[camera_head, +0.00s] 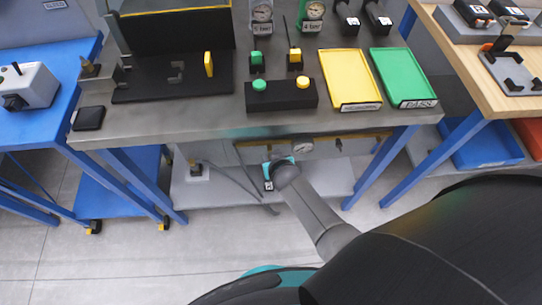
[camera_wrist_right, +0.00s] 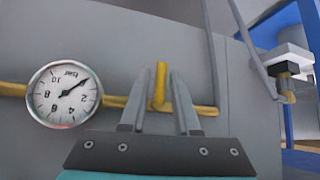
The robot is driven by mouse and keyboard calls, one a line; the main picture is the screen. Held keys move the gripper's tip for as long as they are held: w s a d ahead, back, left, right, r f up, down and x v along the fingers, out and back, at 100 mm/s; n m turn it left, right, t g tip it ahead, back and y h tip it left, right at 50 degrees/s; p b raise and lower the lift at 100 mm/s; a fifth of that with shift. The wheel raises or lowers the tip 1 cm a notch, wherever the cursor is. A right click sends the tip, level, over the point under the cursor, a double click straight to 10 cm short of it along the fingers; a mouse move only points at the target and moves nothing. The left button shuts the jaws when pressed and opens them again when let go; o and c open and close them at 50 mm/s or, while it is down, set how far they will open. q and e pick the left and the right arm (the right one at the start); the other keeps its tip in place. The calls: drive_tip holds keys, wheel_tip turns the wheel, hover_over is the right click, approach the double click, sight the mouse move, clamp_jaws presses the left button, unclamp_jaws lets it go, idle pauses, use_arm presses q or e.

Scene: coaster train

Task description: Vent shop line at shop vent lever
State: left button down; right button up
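The shop vent lever appears in the right wrist view as a short yellow handle (camera_wrist_right: 160,82) standing out from a yellow pipe. My right gripper (camera_wrist_right: 160,80) has its two grey fingers apart, one on each side of the handle. Narrow gaps seem to show between handle and fingers; I cannot tell whether either finger touches it. A round white gauge (camera_wrist_right: 64,95), upside down in this view, sits on the pipe beside the lever; it also shows in the head view (camera_head: 303,147). There my right arm reaches under the bench and hides the lever. My left gripper is out of view.
The grey bench top (camera_head: 200,122) overhangs the pipe panel (camera_head: 350,150). A blue bench leg (camera_head: 385,165) stands right of my arm. A small valve fitting (camera_head: 197,172) sits to the left below the bench. Yellow (camera_head: 348,78) and green (camera_head: 402,75) trays lie on top.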

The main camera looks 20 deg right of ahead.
drive_tip(key=shift+o, duration=1.1)
drive_tip(key=p+v, duration=0.7)
drive_tip(key=v, duration=0.8)
